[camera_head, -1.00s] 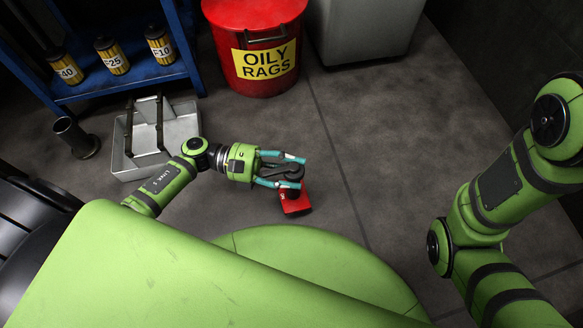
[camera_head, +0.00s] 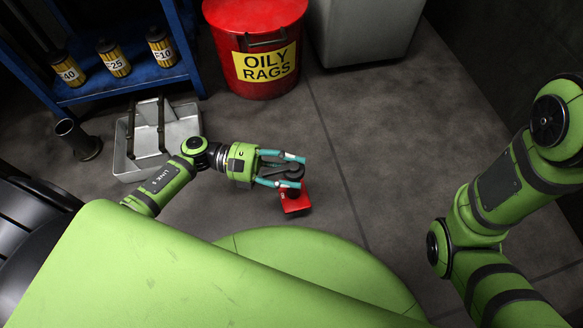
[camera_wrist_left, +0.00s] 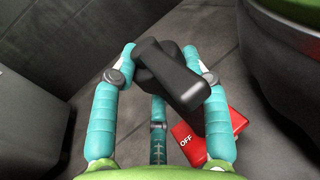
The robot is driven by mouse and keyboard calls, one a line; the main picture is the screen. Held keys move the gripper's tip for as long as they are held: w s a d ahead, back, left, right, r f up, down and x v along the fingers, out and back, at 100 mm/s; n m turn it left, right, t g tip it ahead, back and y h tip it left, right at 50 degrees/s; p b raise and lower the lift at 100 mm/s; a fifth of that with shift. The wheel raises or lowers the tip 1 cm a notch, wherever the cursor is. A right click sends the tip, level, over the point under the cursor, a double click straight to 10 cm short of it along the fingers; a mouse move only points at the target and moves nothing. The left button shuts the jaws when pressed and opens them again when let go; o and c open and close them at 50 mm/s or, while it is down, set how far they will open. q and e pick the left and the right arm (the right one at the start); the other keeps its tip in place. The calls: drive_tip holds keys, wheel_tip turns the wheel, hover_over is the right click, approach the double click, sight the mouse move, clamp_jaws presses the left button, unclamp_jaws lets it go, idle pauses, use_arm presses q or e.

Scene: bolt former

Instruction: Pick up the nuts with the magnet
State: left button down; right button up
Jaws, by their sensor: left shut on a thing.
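The magnet shows as a black handle (camera_wrist_left: 172,80) with a red block (camera_wrist_left: 212,135) marked "OFF" beneath it. In the head view the red block (camera_head: 295,200) is below and just right of my left gripper (camera_head: 298,172). My left gripper (camera_wrist_left: 165,75) is shut on the black handle, its teal fingers on either side. Only part of the handle shows in the head view, between the fingers. I cannot make out any nuts. The right arm comes in at the right of the head view, but its gripper is outside the picture.
A grey metal tray (camera_head: 188,122) with dark handles stands on the floor left of the gripper, beside a dark cylinder (camera_head: 78,139). A red oily-rags bin (camera_head: 265,82) and a blue shelf (camera_head: 130,82) with yellow canisters are behind. Floor right of the magnet is clear.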

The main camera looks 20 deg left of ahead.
use_arm(q)
drive_tip(key=shift+r+p, duration=2.35)
drive_tip(key=shift+r, duration=1.15)
